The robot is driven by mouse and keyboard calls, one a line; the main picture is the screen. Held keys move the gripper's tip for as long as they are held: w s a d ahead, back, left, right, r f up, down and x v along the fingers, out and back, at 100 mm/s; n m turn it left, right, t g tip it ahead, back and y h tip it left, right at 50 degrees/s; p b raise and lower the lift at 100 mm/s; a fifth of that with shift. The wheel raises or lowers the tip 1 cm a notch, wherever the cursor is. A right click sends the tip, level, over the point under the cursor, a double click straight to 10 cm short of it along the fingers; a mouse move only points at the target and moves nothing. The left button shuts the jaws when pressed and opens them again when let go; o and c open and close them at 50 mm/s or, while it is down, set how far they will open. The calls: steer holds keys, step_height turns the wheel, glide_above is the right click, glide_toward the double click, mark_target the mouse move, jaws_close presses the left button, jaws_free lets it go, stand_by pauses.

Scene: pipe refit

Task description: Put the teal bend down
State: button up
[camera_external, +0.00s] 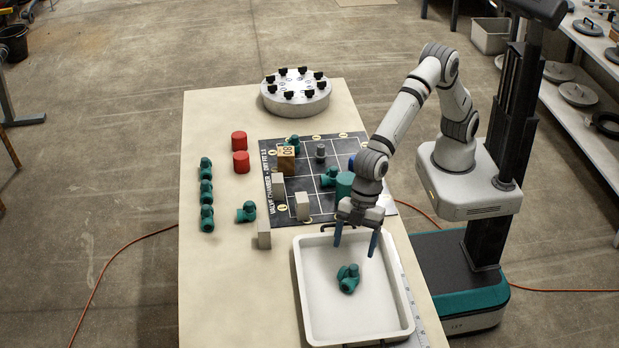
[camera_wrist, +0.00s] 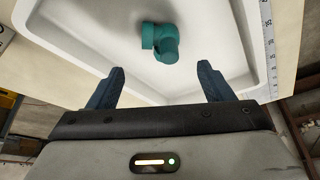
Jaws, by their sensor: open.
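A teal bend (camera_external: 348,278) lies in the white tray (camera_external: 307,300) at the front of the table. It also shows in the wrist view (camera_wrist: 160,42), on the tray floor beyond my fingertips. My gripper (camera_external: 355,243) is over the back part of the tray, pointing down, with its two blue fingers spread and nothing between them. In the wrist view the open fingers (camera_wrist: 162,80) stand apart from the bend, one on each side of the picture.
A dark gridded mat (camera_external: 310,206) behind the tray bears blocks and teal fittings. More teal fittings (camera_external: 206,195) stand in a row at left, near two red cylinders (camera_external: 240,162). A round metal flange (camera_external: 296,97) sits at the back. The table's left front is clear.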

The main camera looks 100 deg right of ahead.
steer(key=shift+v, duration=1.35)
steer(key=s+d+r+m+h, duration=0.1)
steer(key=s+d+r+m, duration=0.15)
steer(key=d, duration=1.15)
steer(key=s+d+r+m+h, duration=0.1)
steer(key=d+r+m, duration=0.25)
steer(key=d, duration=1.05)
steer(key=s+d+f+m+h, duration=0.1)
steer(key=s+d+f+m, duration=0.2)
steer(key=s+d, duration=1.4)
steer(key=shift+s+d+m+h, duration=0.25)
steer(key=shift+d+m+h, duration=0.15)
steer(key=shift+d+m, duration=0.7)
